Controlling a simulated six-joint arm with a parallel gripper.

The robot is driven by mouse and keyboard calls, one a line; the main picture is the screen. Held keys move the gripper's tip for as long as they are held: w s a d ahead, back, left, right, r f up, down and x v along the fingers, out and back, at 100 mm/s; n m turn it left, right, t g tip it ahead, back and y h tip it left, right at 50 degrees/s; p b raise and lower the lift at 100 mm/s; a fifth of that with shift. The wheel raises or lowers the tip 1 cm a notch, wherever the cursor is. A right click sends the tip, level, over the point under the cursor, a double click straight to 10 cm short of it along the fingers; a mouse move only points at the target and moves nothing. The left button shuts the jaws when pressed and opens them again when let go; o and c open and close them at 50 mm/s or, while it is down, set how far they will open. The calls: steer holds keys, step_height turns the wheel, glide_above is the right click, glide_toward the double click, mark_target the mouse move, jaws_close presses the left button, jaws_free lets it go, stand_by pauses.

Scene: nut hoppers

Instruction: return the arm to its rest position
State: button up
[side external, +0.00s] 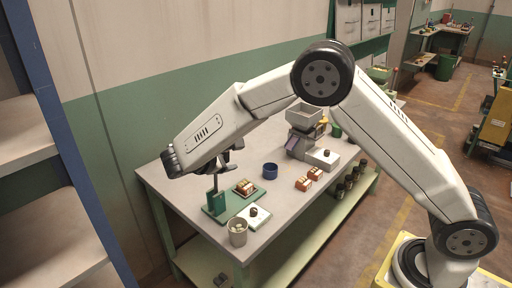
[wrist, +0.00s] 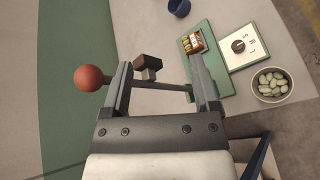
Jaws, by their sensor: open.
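My gripper (side external: 228,155) hangs at the end of the arm over the left end of the workbench (side external: 285,205), above a green stand (side external: 214,203) with a thin upright post. In the wrist view my gripper (wrist: 160,66) has its two fingers spread apart. A red ball knob (wrist: 88,78) shows beside the left finger, and a dark brown block (wrist: 147,67) shows between the fingers. The post (wrist: 160,86) runs across behind them. I cannot tell whether the fingers touch the knob or post. Nothing is seen held.
A small box of nuts (side external: 244,187) is on the green base. A grey hopper (side external: 304,117) and small orange boxes (side external: 303,184) stand farther right. Blue shelving (side external: 65,130) rises left.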

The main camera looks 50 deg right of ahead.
steer(key=s+d+f+m+y, duration=0.1)
steer(key=s+m+y, duration=0.4)
steer(key=s, duration=0.6)
steer(key=s+d+f+m+y, duration=0.2)
steer(key=s+m+y, duration=0.4)
steer(key=s, duration=0.5)
steer(key=shift+s+f+y, duration=0.3)
steer(key=shift+y, duration=0.5)
